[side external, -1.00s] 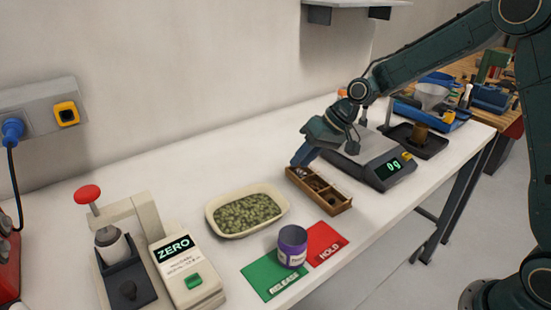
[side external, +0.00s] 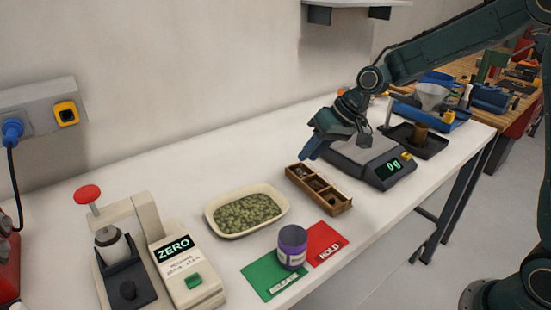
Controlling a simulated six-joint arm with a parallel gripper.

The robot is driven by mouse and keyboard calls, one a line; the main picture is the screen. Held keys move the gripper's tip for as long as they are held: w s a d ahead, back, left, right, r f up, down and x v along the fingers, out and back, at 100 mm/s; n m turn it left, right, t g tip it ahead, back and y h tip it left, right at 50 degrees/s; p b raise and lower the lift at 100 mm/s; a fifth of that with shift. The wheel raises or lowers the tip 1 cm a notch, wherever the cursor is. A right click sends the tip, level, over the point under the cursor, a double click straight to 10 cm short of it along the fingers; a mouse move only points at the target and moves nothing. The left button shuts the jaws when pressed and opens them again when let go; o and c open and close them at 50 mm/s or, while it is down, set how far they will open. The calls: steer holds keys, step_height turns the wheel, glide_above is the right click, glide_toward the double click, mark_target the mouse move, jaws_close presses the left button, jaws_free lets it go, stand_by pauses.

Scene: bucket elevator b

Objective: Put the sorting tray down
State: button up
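The sorting tray (side external: 331,210), a brown compartmented box with small dark contents, rests flat on the white bench in the side external view. My gripper (side external: 309,152) is above and behind the tray's far left end, with a visible gap between them. Its blue fingertip area points down and left. It holds no visible object. The finger spacing is hidden by the viewing angle.
A scale (side external: 374,166) reading 0g stands just right of the tray. A bowl of green pellets (side external: 212,228), a purple-labelled jar (side external: 292,247), a green RELEASE card (side external: 262,276) and a red HOLD card (side external: 328,240) lie left and in front. Bench behind the bowl is clear.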

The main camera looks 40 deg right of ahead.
steer(key=s+d+r+h, duration=0.1)
steer(key=s+r, duration=0.4)
steer(key=s, duration=0.2)
steer(key=s+d+r+h, duration=0.1)
steer(key=s+r+h, duration=0.1)
steer(key=s+r, duration=0.45)
steer(key=s+d, duration=0.1)
steer(key=s, duration=0.7)
steer(key=s+d+f+t+h, duration=0.1)
steer(key=s, duration=0.7)
steer(key=shift+d+f, duration=0.3)
steer(key=shift+d, duration=0.05)
steer(key=shift+o, duration=0.5)
steer(key=shift+w, duration=0.15)
